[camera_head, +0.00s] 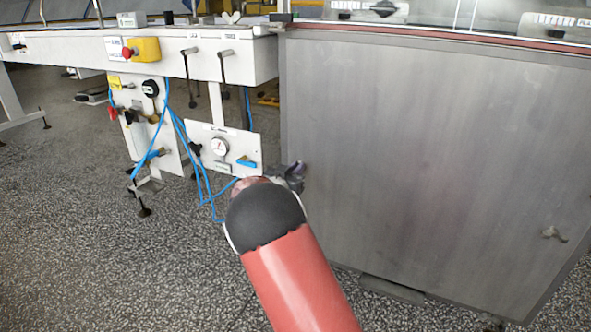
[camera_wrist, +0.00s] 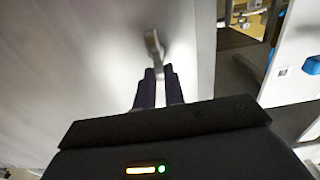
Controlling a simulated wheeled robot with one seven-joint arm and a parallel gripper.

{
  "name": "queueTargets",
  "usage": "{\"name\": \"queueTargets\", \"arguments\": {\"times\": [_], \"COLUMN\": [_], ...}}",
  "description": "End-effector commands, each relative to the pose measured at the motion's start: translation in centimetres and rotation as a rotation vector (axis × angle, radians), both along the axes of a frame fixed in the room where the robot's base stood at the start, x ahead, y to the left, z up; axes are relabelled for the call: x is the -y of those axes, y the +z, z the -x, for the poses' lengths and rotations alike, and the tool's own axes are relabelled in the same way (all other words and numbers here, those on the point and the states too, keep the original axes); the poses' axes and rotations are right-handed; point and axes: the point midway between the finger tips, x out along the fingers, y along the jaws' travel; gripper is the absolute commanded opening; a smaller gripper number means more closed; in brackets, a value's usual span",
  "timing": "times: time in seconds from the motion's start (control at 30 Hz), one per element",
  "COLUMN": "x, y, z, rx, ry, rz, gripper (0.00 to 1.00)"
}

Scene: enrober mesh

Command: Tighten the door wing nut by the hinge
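The grey door panel (camera_head: 430,150) fills the right of the head view, and it is the pale surface (camera_wrist: 80,60) in the wrist view. A wing nut (camera_wrist: 153,45) sits on the door near its edge. My gripper (camera_wrist: 160,78) points at it, and the nut's near wing reaches between the two dark fingertips. A narrow gap shows between the fingers; whether they press on the wing is unclear. In the head view my gripper (camera_head: 294,172) is at the door's left edge, and this nut is hidden. A second wing nut (camera_head: 553,234) is at the door's lower right.
Left of the door stands a white machine frame with a gauge panel (camera_head: 222,148), blue hoses (camera_head: 176,125), and a yellow box with a red button (camera_head: 143,49). Speckled floor (camera_head: 80,240) is clear at the lower left.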

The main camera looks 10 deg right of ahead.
Motion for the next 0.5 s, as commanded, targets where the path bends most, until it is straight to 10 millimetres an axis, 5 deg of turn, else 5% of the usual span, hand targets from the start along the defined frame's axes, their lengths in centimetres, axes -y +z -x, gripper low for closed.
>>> {"name": "queueTargets", "arguments": {"times": [0.5], "x": [0.18], "y": [-0.29], "z": [0.12], "rx": [0.056], "ry": [-0.001], "rz": [-0.078], "gripper": [0.0]}}
